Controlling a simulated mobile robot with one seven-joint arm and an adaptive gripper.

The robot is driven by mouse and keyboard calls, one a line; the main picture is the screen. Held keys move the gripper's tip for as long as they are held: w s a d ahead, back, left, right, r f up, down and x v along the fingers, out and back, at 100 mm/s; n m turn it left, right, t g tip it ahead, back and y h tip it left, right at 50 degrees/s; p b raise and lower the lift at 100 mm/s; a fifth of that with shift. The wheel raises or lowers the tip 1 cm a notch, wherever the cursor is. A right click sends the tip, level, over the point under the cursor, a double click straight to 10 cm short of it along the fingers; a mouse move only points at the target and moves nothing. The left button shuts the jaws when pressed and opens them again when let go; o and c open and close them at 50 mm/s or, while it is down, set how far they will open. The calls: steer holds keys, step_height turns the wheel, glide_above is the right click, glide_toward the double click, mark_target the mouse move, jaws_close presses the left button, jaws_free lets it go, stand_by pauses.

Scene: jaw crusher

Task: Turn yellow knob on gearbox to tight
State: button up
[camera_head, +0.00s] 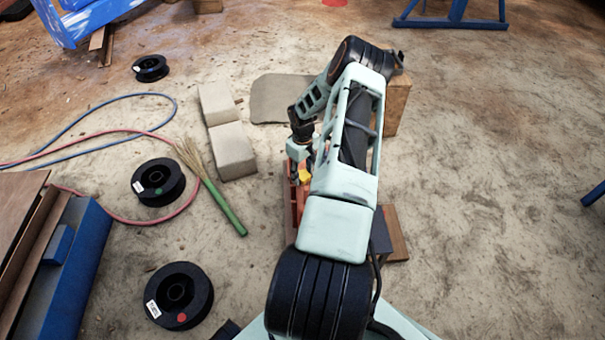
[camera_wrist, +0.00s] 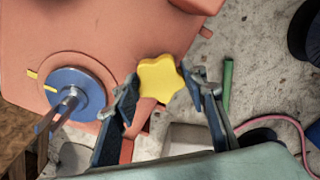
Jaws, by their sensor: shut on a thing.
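The yellow star-shaped knob (camera_wrist: 160,78) sits at the edge of the orange-red gearbox (camera_wrist: 120,30) in the wrist view. My gripper (camera_wrist: 160,92) has its two fingers on either side of the knob, shut on it. In the head view a small part of the yellow knob (camera_head: 305,176) shows below my gripper (camera_head: 300,160). Most of the gearbox (camera_head: 289,205) is hidden there under my arm. The knob's underside is hidden.
A blue round disc with a metal shaft (camera_wrist: 75,92) and a yellow mark beside it are on the gearbox, left of my fingers. Pale blocks (camera_head: 232,150), a broom (camera_head: 222,205), black spools (camera_head: 158,181) and hoses lie left.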

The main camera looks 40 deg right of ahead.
steer(key=m, duration=0.4)
steer(key=shift+b, duration=0.4)
steer(key=m+b, duration=0.1)
steer(key=m, duration=0.8)
steer(key=shift+m+b, duration=0.3)
steer(key=shift+b, duration=0.05)
steer(key=shift+m+b, duration=0.3)
steer(key=shift+m, duration=1.8)
steer(key=o, duration=1.2)
steer(key=shift+c, duration=0.2)
